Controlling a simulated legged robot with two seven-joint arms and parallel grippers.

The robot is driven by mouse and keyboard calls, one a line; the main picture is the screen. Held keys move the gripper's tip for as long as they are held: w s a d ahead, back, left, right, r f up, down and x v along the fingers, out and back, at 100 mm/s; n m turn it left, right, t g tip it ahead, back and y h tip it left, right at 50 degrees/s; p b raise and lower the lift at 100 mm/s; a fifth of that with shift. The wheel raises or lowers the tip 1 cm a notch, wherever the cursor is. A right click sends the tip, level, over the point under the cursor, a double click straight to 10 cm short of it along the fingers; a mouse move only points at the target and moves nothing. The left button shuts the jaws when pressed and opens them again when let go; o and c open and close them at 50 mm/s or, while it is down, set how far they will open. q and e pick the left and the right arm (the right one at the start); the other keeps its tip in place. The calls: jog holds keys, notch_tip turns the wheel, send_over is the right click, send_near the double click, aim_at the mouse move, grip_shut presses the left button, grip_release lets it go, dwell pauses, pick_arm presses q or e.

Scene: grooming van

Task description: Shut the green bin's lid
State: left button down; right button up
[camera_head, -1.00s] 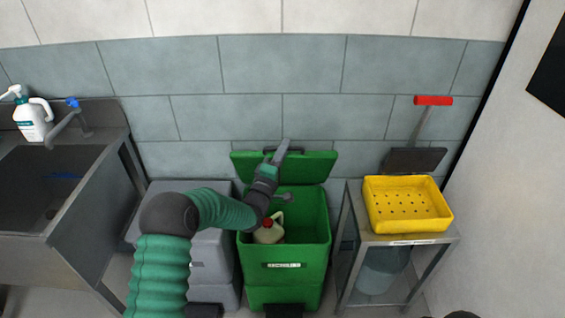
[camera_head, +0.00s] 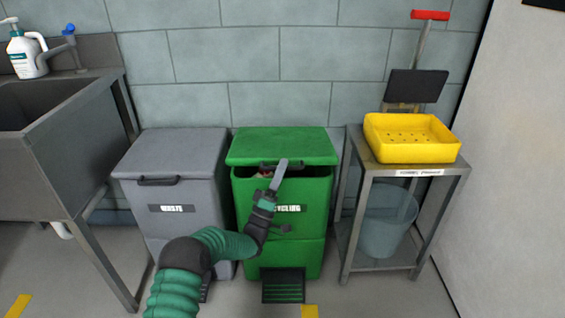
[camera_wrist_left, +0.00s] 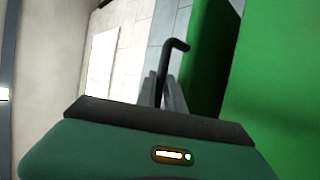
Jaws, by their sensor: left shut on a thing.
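The green bin (camera_head: 310,205) stands at the middle, with a label on its front. Its lid (camera_head: 280,143) is lowered over the top, but a dark gap shows under its front edge. Through the gap a bit of the jug (camera_head: 262,174) inside is visible. My left gripper (camera_head: 281,167) is at the lid's front edge, shut on the dark lid handle (camera_head: 297,166). In the left wrist view the fingers (camera_wrist_left: 164,92) close around the dark bent handle (camera_wrist_left: 176,45), with green surfaces to the right. My right gripper is not in view.
A grey bin (camera_head: 175,165) with its lid down stands close on the left, near a steel sink (camera_head: 60,130). On the right, a steel stand (camera_head: 400,172) holds a yellow tray (camera_head: 410,152); a bucket (camera_head: 385,215) is below. A pedal (camera_head: 283,285) sits at the green bin's foot.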

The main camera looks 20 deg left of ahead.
pick_arm(q)
notch_tip(320, 180, down, 6)
jog(key=b, duration=0.2)
jog(key=shift+s+a+y+b, duration=0.15)
jog(key=shift+s+y+b, duration=0.1)
jog(key=shift+y+b, duration=0.05)
jog(key=shift+f, duration=0.1)
jog(key=c, duration=1.7)
grip_release()
jog(key=shift+f, duration=0.1)
jog(key=shift+c, duration=0.2)
jog(key=shift+s+f, duration=0.15)
jog(key=shift+s, duration=0.05)
jog(key=p+v, duration=0.6)
jog(key=v, duration=1)
